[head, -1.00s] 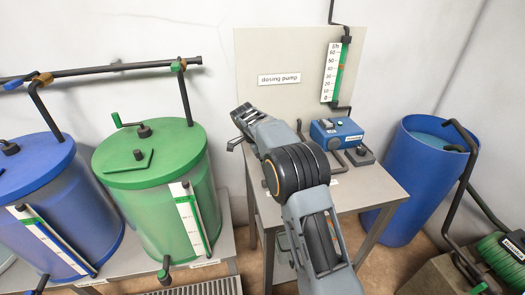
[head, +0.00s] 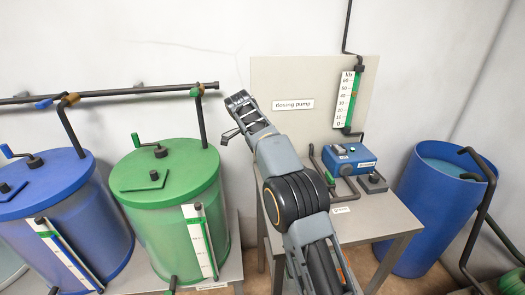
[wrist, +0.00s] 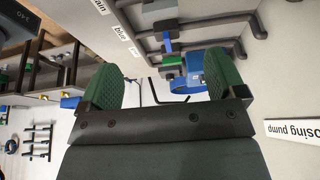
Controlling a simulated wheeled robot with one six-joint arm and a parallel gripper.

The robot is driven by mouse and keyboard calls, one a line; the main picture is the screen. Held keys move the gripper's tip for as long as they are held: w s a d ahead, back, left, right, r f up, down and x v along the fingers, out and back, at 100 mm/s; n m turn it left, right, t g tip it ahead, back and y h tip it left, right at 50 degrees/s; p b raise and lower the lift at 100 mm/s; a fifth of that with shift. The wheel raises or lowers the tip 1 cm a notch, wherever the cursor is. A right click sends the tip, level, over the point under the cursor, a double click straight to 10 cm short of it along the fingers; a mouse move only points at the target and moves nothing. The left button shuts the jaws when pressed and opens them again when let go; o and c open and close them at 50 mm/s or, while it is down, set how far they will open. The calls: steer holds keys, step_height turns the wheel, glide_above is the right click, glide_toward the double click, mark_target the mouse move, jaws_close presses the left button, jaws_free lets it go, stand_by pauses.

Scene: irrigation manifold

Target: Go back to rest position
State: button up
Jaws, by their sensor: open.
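My gripper (wrist: 165,90) shows in the wrist view with its two green fingers wide apart and nothing between them. In the head view my arm reaches up from the bottom centre, and its far end is in front of the wall, left of the "dosing pump" sign (head: 293,104). My fingertips are hard to make out in that view. The sign also shows at the right edge of the wrist view (wrist: 293,131).
A green tank (head: 165,165) and a blue tank (head: 45,183) stand left of my arm, below a wall pipe (head: 120,92). A blue pump (head: 349,158) sits on the table (head: 385,215) to the right. A blue barrel (head: 425,220) stands beyond it.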

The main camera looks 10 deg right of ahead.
stand_by(0.4)
steer(key=s+f+n+y, duration=0.2)
steer(key=s+f+n, duration=0.2)
steer(key=f+n, duration=0.55)
steer(key=s+d+n+t, duration=0.1)
steer(key=s+n, duration=0.2)
steer(key=s, duration=0.6)
steer(key=s+d+r+n+t+y, duration=0.1)
steer(key=s+d+n, duration=0.1)
steer(key=s, duration=0.7)
steer(key=s+d+r+n+t+y, duration=0.1)
steer(key=s+d+n, duration=0.1)
steer(key=s, duration=0.7)
steer(key=shift+s+d+r+n+t, duration=0.2)
steer(key=shift+s+n+t, duration=0.1)
steer(key=shift+n, duration=0.55)
steer(key=shift+c, duration=0.3)
